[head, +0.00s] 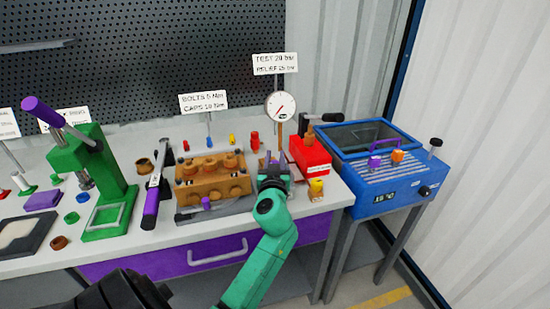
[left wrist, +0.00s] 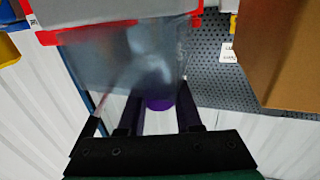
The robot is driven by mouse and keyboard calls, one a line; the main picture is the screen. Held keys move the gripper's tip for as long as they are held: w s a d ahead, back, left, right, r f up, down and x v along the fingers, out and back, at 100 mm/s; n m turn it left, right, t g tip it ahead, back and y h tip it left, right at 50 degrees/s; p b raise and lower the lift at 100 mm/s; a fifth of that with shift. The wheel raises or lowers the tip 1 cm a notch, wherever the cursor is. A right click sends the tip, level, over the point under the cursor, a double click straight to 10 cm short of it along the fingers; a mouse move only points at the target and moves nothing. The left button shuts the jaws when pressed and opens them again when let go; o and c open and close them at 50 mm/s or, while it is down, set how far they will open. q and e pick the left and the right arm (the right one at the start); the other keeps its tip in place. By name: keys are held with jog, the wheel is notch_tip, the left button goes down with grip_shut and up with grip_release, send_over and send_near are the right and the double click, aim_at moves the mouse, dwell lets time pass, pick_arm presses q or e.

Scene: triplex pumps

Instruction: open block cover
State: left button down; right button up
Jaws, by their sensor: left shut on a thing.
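The brown pump block (head: 212,180) sits on a grey plate on the bench, with several round caps on top. It also shows as a brown face at the right of the left wrist view (left wrist: 285,55). My left gripper (head: 272,168) is at the block's right end. In the left wrist view, its fingers are around a purple knob (left wrist: 160,103), shut on it. A see-through grey panel (left wrist: 125,60), seemingly the cover, stands just beyond the knob. The gripper hides most of the cover in the head view. My right gripper is out of view.
A red box (head: 311,156) and a pressure gauge (head: 280,106) stand close beside and behind my gripper. A blue washer tank (head: 372,165) is at the right.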

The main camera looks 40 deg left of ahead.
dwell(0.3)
pick_arm(q)
jog(key=shift+w+d+r+m+p, duration=0.15)
jog(key=shift+w+r+m+p, duration=0.3)
jog(key=shift+p, duration=0.3)
jog(key=m+p, duration=0.1)
jog(key=w+d+m+g+p, duration=0.1)
jog(key=shift+w+r+m+p, duration=0.1)
jog(key=shift+r+m+p, duration=0.15)
jog(key=shift+r+p, duration=0.1)
jog(key=shift+w+d+m+g+h+p, duration=0.35)
jog(key=shift+w+m+p, duration=0.2)
jog(key=shift+m, duration=0.25)
jog(key=shift+w+d+f+m+g, duration=0.1)
jog(key=shift+w+d+m+g, duration=0.2)
jog(key=shift+m, duration=0.3)
